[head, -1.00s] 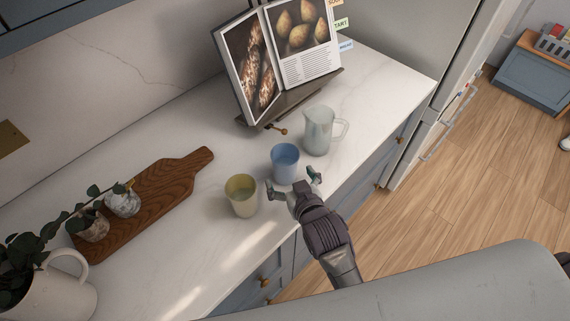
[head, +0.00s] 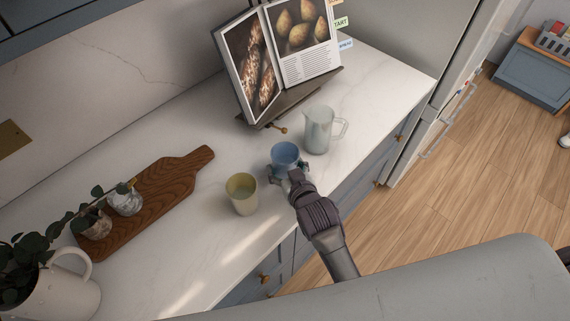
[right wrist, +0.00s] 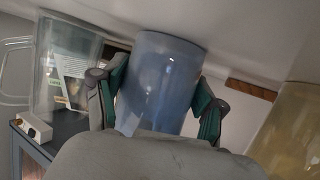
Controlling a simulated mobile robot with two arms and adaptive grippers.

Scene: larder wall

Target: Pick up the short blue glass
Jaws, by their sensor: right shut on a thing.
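The short blue glass (head: 285,156) stands upright on the white counter, between a yellow-green glass and a clear jug. It also fills the middle of the right wrist view (right wrist: 160,80). My right gripper (head: 287,172) is shut on the blue glass, with one finger on each side of it. In the right wrist view the green finger pads (right wrist: 160,95) press against both sides of the glass. The lower part of the glass is hidden behind my gripper in the head view. My left gripper is not in view.
The yellow-green glass (head: 242,193) stands close at left, and the clear jug (head: 320,131) close at right. A book stand with an open cookbook (head: 300,50) is behind. A wooden board (head: 160,195) with small pots and a white pitcher (head: 65,285) are further left.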

